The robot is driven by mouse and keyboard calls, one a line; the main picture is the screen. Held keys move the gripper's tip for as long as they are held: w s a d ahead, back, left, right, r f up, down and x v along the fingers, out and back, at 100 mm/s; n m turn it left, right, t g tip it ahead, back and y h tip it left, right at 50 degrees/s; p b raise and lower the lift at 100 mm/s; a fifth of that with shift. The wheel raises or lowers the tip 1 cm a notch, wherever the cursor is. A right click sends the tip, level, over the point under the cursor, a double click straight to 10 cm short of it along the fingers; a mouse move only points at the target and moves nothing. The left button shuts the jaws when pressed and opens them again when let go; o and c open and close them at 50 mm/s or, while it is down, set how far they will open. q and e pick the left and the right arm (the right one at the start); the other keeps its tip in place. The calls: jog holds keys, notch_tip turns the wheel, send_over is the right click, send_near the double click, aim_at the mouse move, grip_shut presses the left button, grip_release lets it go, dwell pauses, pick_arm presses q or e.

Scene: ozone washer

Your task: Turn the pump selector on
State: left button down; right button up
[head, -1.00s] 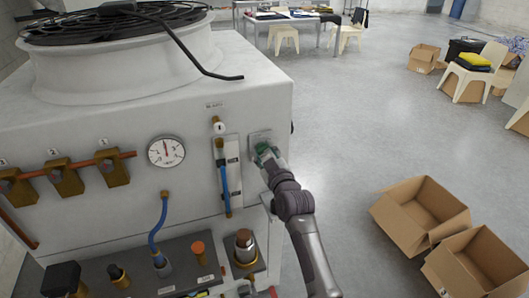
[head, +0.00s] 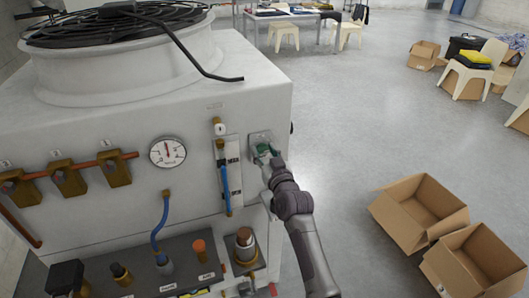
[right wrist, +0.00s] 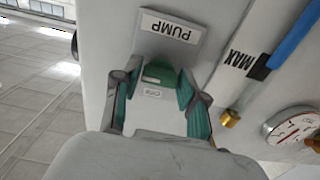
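The pump selector (right wrist: 158,74) is a small green part on a light grey plate under the label PUMP, which reads upside down in the right wrist view. In the head view its plate (head: 260,136) is on the machine's front, near the right edge. My right gripper (head: 266,155) is at this plate and hides much of the selector. In the right wrist view my right gripper (right wrist: 160,88) has its fingers apart, one on each side of the selector. A small white label shows between them. Contact with the selector's sides is hard to tell. My left gripper is not in view.
Left of the selector are a blue-tubed level gauge (head: 225,180) and a round dial (head: 168,152). Valves and fittings line the lower panel.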

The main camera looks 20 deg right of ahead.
jog(key=shift+o, duration=1.2)
jog(key=s, duration=1.2)
jog(key=shift+d, duration=0.2)
